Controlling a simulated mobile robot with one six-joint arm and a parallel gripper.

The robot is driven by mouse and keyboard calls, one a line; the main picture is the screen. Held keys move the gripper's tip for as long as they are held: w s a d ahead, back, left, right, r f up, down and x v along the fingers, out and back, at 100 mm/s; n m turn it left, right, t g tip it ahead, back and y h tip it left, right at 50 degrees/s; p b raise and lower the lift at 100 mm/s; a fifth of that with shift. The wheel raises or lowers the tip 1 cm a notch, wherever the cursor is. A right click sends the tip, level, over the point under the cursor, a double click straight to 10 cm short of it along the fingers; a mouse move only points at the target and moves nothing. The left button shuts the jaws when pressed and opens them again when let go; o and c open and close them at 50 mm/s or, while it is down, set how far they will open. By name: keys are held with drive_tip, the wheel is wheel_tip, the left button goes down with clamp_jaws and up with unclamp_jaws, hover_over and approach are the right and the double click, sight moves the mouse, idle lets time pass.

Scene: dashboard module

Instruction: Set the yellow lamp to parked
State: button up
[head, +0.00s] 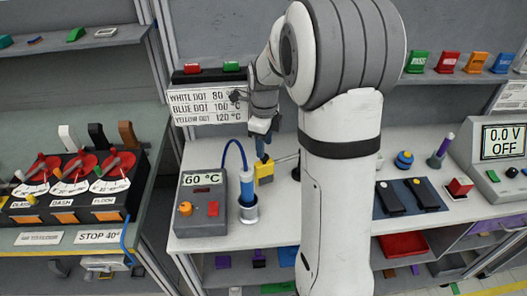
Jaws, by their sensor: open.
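I cannot make out a yellow lamp for certain, nor any marking that reads parked. A small yellow block (264,171) stands on the grey bench (335,222), with a dark blue upright piece (261,147) at its top. My gripper (262,135) is open and points down just above these. I cannot tell whether it touches the blue piece. My arm hides the middle of the grey bench.
A sign (208,103) lists dot temperatures. Black devices (407,196), a red button (459,188) and a voltmeter (503,142) reading 0.0 V OFF stand right.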

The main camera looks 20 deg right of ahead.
drive_tip(key=shift+r, duration=2.1)
